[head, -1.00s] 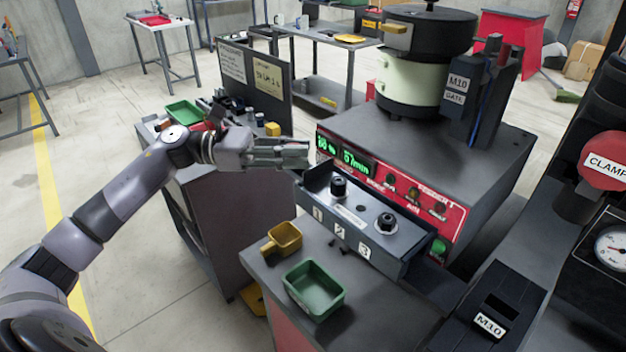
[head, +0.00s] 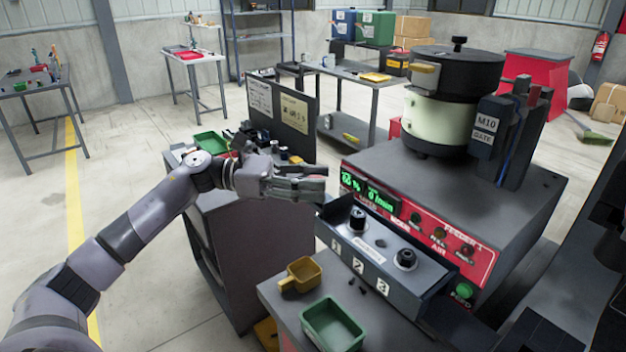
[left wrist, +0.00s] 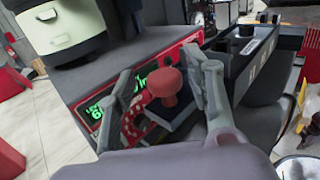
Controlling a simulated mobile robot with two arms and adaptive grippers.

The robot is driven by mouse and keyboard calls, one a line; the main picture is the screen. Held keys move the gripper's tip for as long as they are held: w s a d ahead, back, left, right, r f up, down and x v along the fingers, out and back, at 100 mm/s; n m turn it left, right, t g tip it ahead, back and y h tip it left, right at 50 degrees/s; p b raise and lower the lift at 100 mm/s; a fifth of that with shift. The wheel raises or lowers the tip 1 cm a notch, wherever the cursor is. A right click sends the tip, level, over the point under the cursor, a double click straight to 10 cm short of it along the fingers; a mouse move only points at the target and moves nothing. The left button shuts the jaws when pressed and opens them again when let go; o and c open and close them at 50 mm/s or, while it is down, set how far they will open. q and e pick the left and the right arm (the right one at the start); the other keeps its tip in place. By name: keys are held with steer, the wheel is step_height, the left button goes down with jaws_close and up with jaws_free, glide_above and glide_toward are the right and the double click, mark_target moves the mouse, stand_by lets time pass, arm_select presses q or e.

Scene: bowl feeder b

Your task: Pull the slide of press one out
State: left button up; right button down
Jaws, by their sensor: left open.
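No press slide shows clearly in these views. Dark machine parts (head: 605,215) at the right edge of the head view are cut off, so I cannot tell whether they belong to a press. My left gripper (head: 320,184) is at the left front corner of the feeder (head: 480,195). In the left wrist view its fingers (left wrist: 168,92) are spread apart. A red knob (left wrist: 165,83) shows between them. I cannot tell whether the fingers touch it. My right gripper is out of view.
A grey block with two black knobs (head: 375,258) fronts the feeder. A yellow scoop (head: 301,273) and green tray (head: 333,325) stand on the bench before it. A dark cabinet (head: 245,255) stands below my left arm. Open floor (head: 140,150) lies to the left.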

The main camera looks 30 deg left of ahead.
arm_select(q)
steer(key=shift+d, duration=0.1)
steer(key=shift+s+a+f, duration=0.1)
steer(key=shift+s+a, duration=0.05)
steer(key=shift+a, duration=0.35)
steer(key=v, duration=1.1)
